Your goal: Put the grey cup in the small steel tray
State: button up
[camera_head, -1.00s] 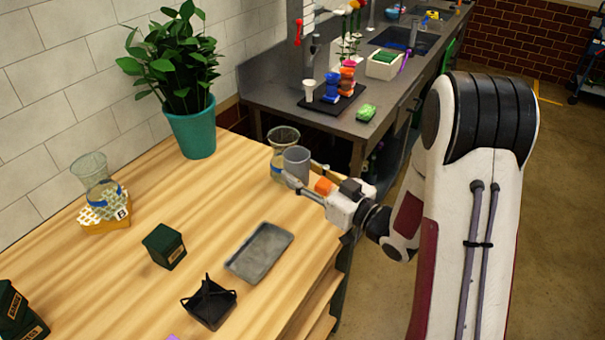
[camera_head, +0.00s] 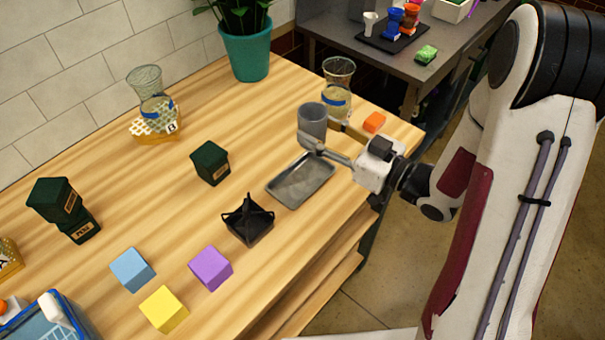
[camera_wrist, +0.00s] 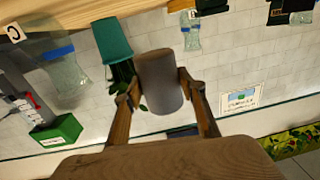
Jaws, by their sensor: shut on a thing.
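The grey cup (camera_head: 312,121) is held upright between the fingers of my gripper (camera_head: 322,145). It looks to be above the far end of the small steel tray (camera_head: 290,194), which lies flat and empty on the wooden table. The cup's lower part is partly hidden by a finger in the head view. In the wrist view the cup (camera_wrist: 160,82) sits between both fingers of my gripper (camera_wrist: 160,88), which touch its sides. The tray cannot be made out in the wrist view.
A glass carafe with a blue band (camera_head: 338,84) stands just behind the cup. An orange block (camera_head: 374,122) is at the right. A black wire stand (camera_head: 248,220) and a dark green box (camera_head: 210,163) are left of the tray. Coloured cubes (camera_head: 211,268) lie nearer the front.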

jog(key=s+a, duration=0.1)
jog(key=s+a+n+g+y, duration=0.1)
jog(key=s, duration=0.1)
jog(key=shift+a+r, duration=0.15)
jog(key=shift+a, duration=0.05)
send_over(308, 185)
jog(key=shift+f, duration=2.95)
jog(key=shift+f, duration=0.1)
jog(key=shift+f, duration=2)
jog(key=shift+f, duration=0.1)
jog(key=o, duration=1.2)
